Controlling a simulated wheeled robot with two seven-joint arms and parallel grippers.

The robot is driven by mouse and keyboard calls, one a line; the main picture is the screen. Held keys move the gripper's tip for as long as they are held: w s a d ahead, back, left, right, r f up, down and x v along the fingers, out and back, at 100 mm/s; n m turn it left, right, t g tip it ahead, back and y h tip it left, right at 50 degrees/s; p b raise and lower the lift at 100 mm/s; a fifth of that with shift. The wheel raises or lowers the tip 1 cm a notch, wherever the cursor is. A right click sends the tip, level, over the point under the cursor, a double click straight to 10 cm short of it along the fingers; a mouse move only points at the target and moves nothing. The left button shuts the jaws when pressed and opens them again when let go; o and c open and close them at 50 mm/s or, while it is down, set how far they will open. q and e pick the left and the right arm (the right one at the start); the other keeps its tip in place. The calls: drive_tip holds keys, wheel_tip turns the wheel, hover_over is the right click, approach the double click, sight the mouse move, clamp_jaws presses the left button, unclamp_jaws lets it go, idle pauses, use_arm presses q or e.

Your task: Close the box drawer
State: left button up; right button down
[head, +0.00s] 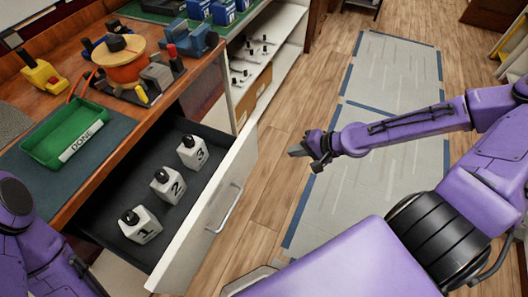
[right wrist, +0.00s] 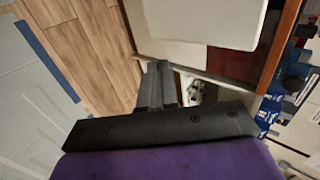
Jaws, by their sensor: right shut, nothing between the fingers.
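The box drawer (head: 205,222) stands pulled out from the wooden workbench, its white front panel facing right with a silver bar handle (head: 224,208). Inside the dark drawer are three white boxes with black knobs, numbered 1 (head: 140,226), 2 (head: 167,187) and 3 (head: 192,153). My right gripper (head: 297,151) is shut and empty in the air, to the right of the drawer front and apart from it. Its closed dark fingers also show in the right wrist view (right wrist: 155,85). My left arm shows at the lower left of the head view, but its gripper cannot be made out.
A green tray marked DONE (head: 68,135) sits on a dark mat on the bench. An orange reel (head: 121,60), a yellow tool (head: 43,75) and blue boxes (head: 222,10) stand farther back. White shelves (head: 285,35) adjoin the bench. Wooden floor right of the drawer is clear.

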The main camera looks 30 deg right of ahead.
sight(256, 152)
drive_tip(key=b+x, duration=0.2)
drive_tip(key=x, duration=0.1)
drive_tip(key=r+b+x, duration=0.1)
drive_tip(key=b+x, duration=0.2)
drive_tip(key=x, duration=0.1)
drive_tip(key=w+b+x, duration=0.1)
drive_tip(key=b+x, duration=0.2)
drive_tip(key=x, duration=0.1)
drive_tip(key=shift+w+a, duration=0.15)
drive_tip(key=shift+a, duration=0.35)
drive_tip(key=shift+w+a+r, duration=0.15)
drive_tip(key=shift+w+a, duration=0.15)
drive_tip(key=shift+a, duration=0.05)
use_arm(q)
wheel_tip(256, 152, down, 10)
drive_tip(key=shift+r, duration=0.1)
use_arm(e)
drive_tip(key=shift+w, duration=0.1)
